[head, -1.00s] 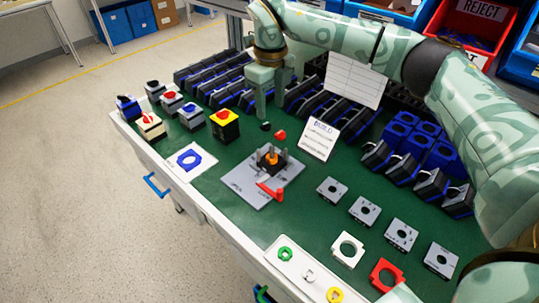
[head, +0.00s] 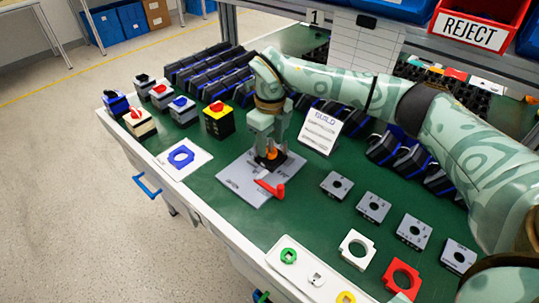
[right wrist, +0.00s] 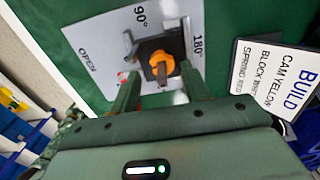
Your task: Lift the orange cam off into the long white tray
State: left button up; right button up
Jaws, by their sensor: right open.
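The orange cam (head: 271,154) sits on a dark block in the middle of the grey plate (head: 236,180). In the right wrist view the cam (right wrist: 164,65) shows beside a grey bracket, with a darker shaft or slot at its centre. My right gripper (head: 267,143) points down just above the cam and partly hides it. Its fingers are open, and in the right wrist view (right wrist: 160,88) they stand on either side of the cam's line, with nothing between them. The long white tray (head: 303,268) lies at the front edge with green, white and yellow parts. My left gripper is not in view.
A red handle (head: 270,189) lies at the plate's front. A BUILD card (head: 319,130) stands right behind it. Switches (head: 218,120) stand at the left.

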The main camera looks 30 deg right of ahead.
notch_tip(320, 180, down, 3)
jog(key=shift+r, duration=0.35)
grip_shut()
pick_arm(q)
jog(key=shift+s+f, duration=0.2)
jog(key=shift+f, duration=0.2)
pick_arm(e)
notch_tip(320, 180, up, 10)
jog(key=p, duration=0.3)
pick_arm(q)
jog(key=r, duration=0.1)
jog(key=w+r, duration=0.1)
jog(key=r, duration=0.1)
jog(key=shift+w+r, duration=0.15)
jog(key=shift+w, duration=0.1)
pick_arm(e)
jog(key=shift+r, duration=0.1)
pick_arm(q)
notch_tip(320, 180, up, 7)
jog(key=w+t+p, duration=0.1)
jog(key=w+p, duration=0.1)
jog(key=p, duration=0.5)
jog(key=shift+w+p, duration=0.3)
pick_arm(e)
notch_tip(320, 180, up, 8)
jog(key=shift+r, duration=0.2)
